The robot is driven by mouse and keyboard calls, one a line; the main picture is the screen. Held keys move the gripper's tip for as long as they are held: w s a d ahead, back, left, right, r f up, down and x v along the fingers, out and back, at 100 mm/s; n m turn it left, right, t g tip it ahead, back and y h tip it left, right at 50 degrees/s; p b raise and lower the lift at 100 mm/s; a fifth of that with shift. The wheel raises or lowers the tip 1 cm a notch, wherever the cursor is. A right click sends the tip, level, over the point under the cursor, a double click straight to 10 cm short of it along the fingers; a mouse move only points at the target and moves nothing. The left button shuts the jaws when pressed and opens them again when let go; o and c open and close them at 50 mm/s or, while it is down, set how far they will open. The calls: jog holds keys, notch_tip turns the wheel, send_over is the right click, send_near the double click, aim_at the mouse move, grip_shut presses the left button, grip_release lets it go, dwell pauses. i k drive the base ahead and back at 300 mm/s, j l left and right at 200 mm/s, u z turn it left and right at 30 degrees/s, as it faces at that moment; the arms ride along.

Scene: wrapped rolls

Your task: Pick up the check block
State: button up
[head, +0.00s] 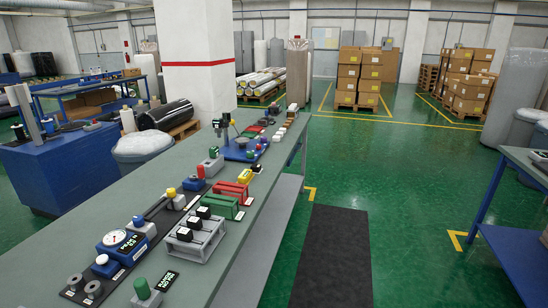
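A long grey-green bench (262,190) runs from the near left to the back, with small items in a row. Which one is the check block I cannot tell. Small black-and-white blocks (204,213) stand in a grey rack (183,247). Beyond it are a green holder (222,206), a red holder (236,188) and a yellow block (246,176). A blue gauge with a dial (116,239) and display sits at the near left, with a white-and-blue block (103,264) beside it. My gripper is not in view.
A green-knobbed item (143,290) stands near the bench's front. A stand on a blue base (240,151) is farther back. The green floor right of the bench is open, with a black mat (332,255). Another table (525,165) stands at right; stacked cartons (360,72) are behind.

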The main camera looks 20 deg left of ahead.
aim_at(256, 168)
jog(key=i, duration=1.9)
